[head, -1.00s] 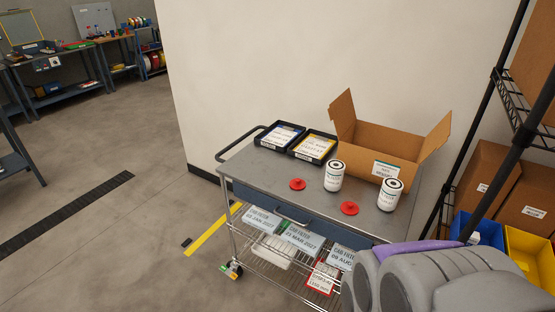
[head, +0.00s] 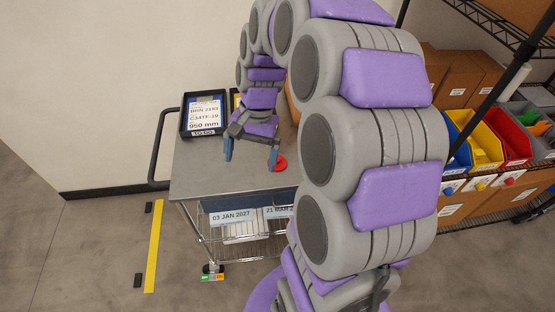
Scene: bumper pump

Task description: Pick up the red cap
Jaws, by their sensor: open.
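A red cap (head: 279,164) lies on the grey top of the metal cart (head: 195,178), near its front edge. My gripper (head: 251,158) is open above the cart top. Its right finger overlaps the cap in the picture, and its left finger is off to the cap's left. I cannot tell whether the finger touches the cap. My arm hides the right part of the cart, where the other red cap, white canisters and open carton showed earlier.
A black tray (head: 203,114) with a label stands at the cart's back left. Labelled packs (head: 232,224) lie on the lower shelf. At right, a rack holds blue, yellow and red bins (head: 484,143).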

